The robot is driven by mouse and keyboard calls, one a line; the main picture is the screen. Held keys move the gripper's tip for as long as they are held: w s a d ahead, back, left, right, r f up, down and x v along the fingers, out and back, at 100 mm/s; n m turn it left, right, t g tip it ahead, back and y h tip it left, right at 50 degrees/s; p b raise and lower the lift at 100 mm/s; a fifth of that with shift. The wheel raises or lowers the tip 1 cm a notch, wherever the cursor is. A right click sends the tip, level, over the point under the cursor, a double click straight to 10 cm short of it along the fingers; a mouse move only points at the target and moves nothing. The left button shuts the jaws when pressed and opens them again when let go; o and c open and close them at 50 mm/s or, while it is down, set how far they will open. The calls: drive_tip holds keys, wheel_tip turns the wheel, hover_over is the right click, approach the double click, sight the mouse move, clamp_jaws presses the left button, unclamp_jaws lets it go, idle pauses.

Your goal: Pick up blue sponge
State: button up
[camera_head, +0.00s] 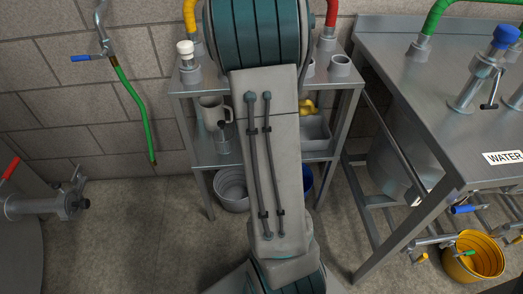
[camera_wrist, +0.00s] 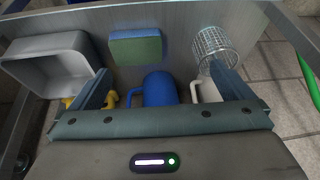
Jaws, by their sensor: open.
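The sponge (camera_wrist: 136,47) shows in the wrist view as a small block with a green face and a blue edge. It sits on the grey metal shelf (camera_wrist: 184,50), ahead and a little left of centre between my fingers. My gripper (camera_wrist: 162,71) is open, with one finger at each side of the view and nothing held. The sponge lies beyond the fingertips, apart from them. In the head view I cannot see the sponge or the gripper; my arm covers the middle of the shelf rack.
A blue mug (camera_wrist: 160,89) stands between my fingers, nearer than the sponge. A grey bin (camera_wrist: 50,62) is left, with a yellow object (camera_wrist: 112,98) by the left finger. A pale mug (camera_wrist: 206,92) and wire basket (camera_wrist: 213,46) are right. A steel table (camera_head: 437,110) stands right.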

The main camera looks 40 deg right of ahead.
drive_tip(key=shift+m+h, duration=0.3)
drive_tip(key=shift+h, duration=0.2)
drive_tip(key=d+f, duration=0.1)
drive_tip(key=f, duration=0.1)
drive_tip(key=d+f+b, duration=0.1)
drive_tip(key=f, duration=0.1)
drive_tip(key=d+f+b, duration=0.1)
drive_tip(key=d+f, duration=0.1)
drive_tip(key=shift+w, duration=0.4)
drive_tip(key=b+x, duration=0.4)
drive_tip(key=x, duration=0.3)
drive_tip(key=shift+d, duration=0.2)
drive_tip(key=c, duration=0.8)
